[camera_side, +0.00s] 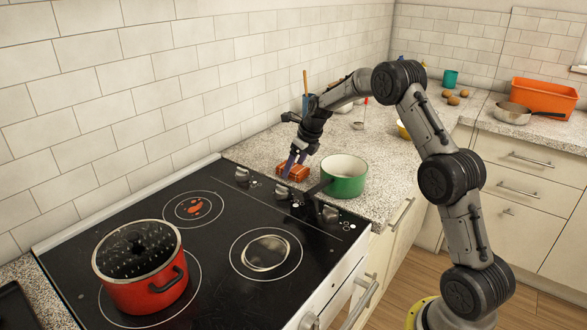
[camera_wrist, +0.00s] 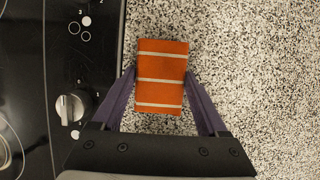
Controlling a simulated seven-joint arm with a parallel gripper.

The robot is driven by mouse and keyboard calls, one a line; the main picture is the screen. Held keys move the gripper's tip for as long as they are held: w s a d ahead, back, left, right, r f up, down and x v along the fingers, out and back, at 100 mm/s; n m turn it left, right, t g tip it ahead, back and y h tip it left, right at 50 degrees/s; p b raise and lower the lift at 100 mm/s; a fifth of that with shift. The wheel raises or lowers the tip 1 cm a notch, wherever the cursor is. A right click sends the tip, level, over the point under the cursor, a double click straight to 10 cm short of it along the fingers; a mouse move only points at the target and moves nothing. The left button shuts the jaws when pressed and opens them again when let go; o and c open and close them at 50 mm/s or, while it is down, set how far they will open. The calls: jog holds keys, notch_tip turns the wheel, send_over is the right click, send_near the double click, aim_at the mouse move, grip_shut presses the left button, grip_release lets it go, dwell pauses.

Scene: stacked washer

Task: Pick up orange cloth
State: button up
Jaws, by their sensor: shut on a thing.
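The orange cloth (camera_side: 295,173) is a small folded block with pale stripes. It is on the speckled counter right beside the stove's edge, behind the green pot. In the wrist view the cloth (camera_wrist: 162,73) is between my two fingers, with its long sides against them. My gripper (camera_side: 297,163) points down at the cloth and is shut on it. In the wrist view my gripper (camera_wrist: 160,80) has one dark purple finger on each side of it. I cannot tell whether the cloth is touching the counter or slightly above it.
A green pot (camera_side: 345,180) stands close in front of the cloth, its dark handle reaching over the stove. The black stove (camera_side: 215,250) with knobs and a red lidded pot (camera_side: 150,285) is to the left. The tiled wall rises behind. Open counter (camera_wrist: 250,60) lies to the cloth's right.

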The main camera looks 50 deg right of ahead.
jog(key=shift+r, duration=0.65)
jog(key=s+a+r, duration=0.2)
jog(key=s+r, duration=0.3)
jog(key=s, duration=0.1)
jog(key=s+a+r, duration=0.3)
jog(key=s+r, duration=0.3)
jog(key=s, duration=0.1)
jog(key=shift+a+r, duration=0.25)
jog(key=shift+r, duration=0.05)
